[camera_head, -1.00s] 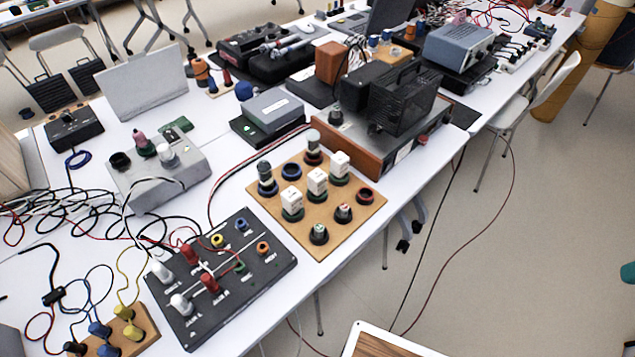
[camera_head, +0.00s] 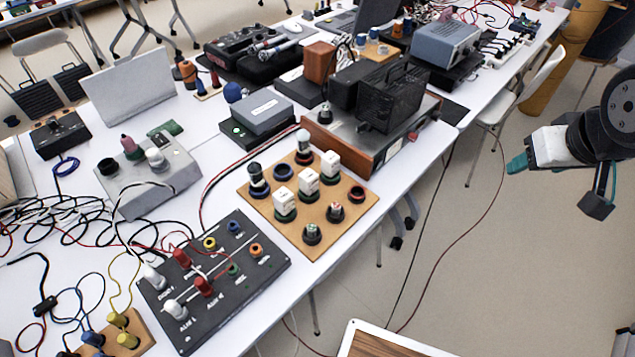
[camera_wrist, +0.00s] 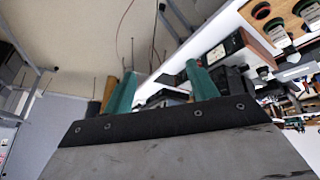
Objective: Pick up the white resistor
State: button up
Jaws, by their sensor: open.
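Three white block-shaped resistors stand upright on green-and-black bases on a tan pegboard (camera_head: 287,231): a near-left one (camera_head: 284,201), a middle one (camera_head: 308,181) and a far-right one (camera_head: 330,163). I cannot tell which one the task names. My gripper (camera_head: 517,164) hangs over the floor at the right, well apart from the board. In the wrist view its teal fingers (camera_wrist: 161,82) are spread with nothing between them. Part of the board (camera_wrist: 291,22) shows at the upper right there, with its parts cut by the picture edge.
A black panel (camera_head: 225,285) with red and white plugs lies left of the board. A brown-sided amplifier (camera_head: 345,150) stands behind it. Loose cables (camera_head: 85,205) cover the left of the table. The floor (camera_head: 480,270) right of the table is mostly open.

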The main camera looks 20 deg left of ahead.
jog(key=w+a+f+n+t+y, duration=0.1)
jog(key=w+a+f+n+y, duration=0.1)
jog(key=w+a+f, duration=0.45)
jog(key=n+g+y, duration=0.2)
jog(key=n+y, duration=0.5)
jog(key=y, duration=0.3)
send_near(310, 176)
jog(key=a+f, duration=0.1)
jog(key=a, duration=0.2)
jog(key=x, duration=0.3)
jog(key=w+x, duration=0.1)
jog(key=x, duration=0.3)
jog(key=shift+w+a+f, duration=0.1)
jog(key=shift+f, duration=0.1)
jog(key=c, duration=1.1)
